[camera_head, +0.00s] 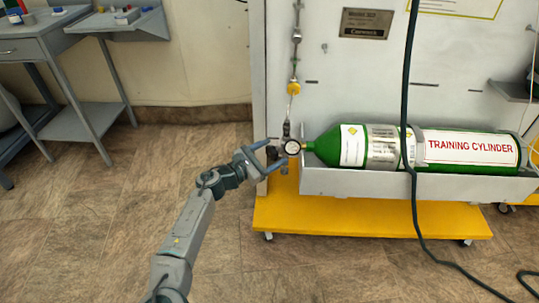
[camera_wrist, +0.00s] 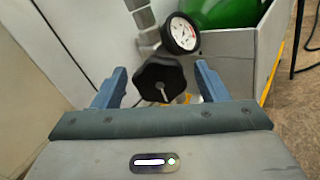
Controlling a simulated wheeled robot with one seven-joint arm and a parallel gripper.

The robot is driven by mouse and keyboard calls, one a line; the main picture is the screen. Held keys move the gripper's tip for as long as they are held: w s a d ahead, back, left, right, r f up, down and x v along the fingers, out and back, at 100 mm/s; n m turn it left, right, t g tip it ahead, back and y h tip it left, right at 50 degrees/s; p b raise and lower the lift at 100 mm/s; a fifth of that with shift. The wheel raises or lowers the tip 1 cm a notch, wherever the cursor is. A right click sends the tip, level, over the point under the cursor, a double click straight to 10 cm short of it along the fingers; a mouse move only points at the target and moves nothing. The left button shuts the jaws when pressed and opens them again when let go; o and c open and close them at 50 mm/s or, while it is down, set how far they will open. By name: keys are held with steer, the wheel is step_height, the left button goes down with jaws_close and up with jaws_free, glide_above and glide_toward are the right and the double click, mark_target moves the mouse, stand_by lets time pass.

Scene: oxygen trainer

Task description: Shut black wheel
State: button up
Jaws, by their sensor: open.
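The black wheel (camera_wrist: 160,80) is a dark lobed knob in the wrist view, below and left of a round gauge (camera_wrist: 181,33). My gripper (camera_wrist: 158,88) is open, with one blue finger on each side of the wheel. A gap shows between the wheel and each finger; I cannot tell how deep the wheel sits between them. In the head view my gripper (camera_head: 267,160) is at the left end of the green cylinder (camera_head: 325,147), near the gauge (camera_head: 292,147). The wheel cannot be made out clearly there.
The cylinder lies in a grey tray (camera_head: 350,184) on a yellow wheeled base (camera_head: 350,217). A grey panel (camera_head: 350,90) stands behind it. A dark hose (camera_head: 409,100) hangs in front of the cylinder. Grey side tables (camera_head: 85,120) stand at left; the floor between is clear.

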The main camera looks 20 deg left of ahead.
steer(key=shift+c, duration=0.2)
steer(key=c, duration=0.9)
steer(key=shift+c, duration=0.2)
